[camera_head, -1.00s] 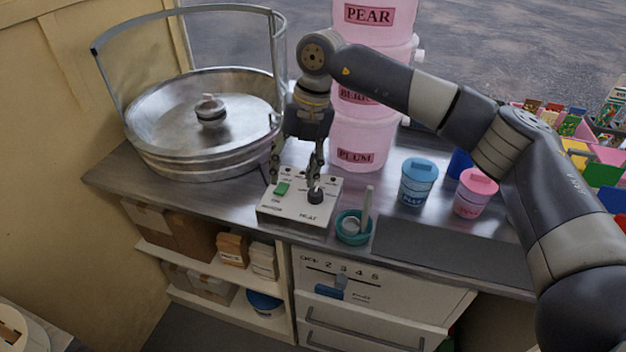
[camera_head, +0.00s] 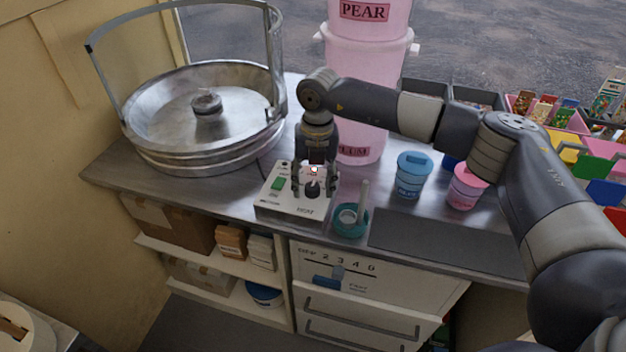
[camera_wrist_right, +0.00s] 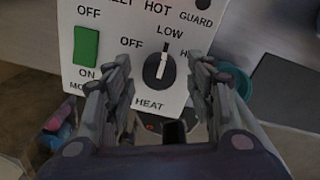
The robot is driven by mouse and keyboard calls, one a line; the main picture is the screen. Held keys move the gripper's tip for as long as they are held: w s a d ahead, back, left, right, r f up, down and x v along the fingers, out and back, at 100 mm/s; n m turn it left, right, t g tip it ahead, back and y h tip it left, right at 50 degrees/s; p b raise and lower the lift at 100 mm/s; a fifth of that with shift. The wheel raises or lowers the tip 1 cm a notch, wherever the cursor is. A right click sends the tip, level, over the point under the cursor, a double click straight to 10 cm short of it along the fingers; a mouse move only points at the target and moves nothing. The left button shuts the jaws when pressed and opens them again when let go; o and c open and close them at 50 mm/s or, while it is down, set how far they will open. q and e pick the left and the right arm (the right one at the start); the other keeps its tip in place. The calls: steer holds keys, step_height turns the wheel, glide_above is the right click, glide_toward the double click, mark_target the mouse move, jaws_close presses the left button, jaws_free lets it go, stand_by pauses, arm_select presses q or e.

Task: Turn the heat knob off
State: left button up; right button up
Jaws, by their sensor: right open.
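The heat knob (camera_head: 312,189) is a dark round knob on the white control box (camera_head: 290,207). In the right wrist view the knob (camera_wrist_right: 159,70) has a white pointer line directed up toward LOW, with OFF marked to its left and HEAT below. My right gripper (camera_head: 314,186) is open, with its fingers on either side of the knob; in the wrist view the fingers (camera_wrist_right: 160,72) appear apart from it. A green switch (camera_head: 277,183) sits on the left of the box, and also shows in the wrist view (camera_wrist_right: 86,47). My left gripper is not in view.
A large metal pan (camera_head: 205,125) with a clear guard stands left of the box. A teal bowl (camera_head: 350,221) sits close to its right. Blue (camera_head: 410,178) and pink (camera_head: 466,188) tubs stand farther right. Pink stacked containers (camera_head: 362,90) rise behind my right arm.

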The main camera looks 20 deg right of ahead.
steer(key=c, duration=1.1)
